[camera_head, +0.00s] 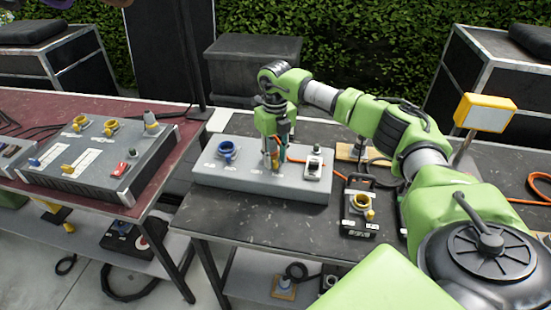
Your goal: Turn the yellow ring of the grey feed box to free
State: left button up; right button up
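A long light grey box (215,172) lies on the dark middle table, and I take it to be the feed box. A blue ring (227,150) stands at its left end, and a grey switch unit (313,167) sits at its right end. My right gripper (275,160) points down over the middle of the box, with its fingertips close to the top face. Something yellowish shows between the fingers, but the gripper hides most of it. I cannot make out whether it is the yellow ring or whether the fingers touch it. My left gripper is not in view.
A small black box with a yellow ring (361,202) stands right of the grey box. A dark grey panel (90,165) with yellow rings lies on the red left table (140,207). An orange cable runs behind the grey box. The table front (270,222) is clear.

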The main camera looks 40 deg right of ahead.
aim_at(276, 161)
notch_tip(276, 161, up, 11)
dwell(0.3)
dwell(0.5)
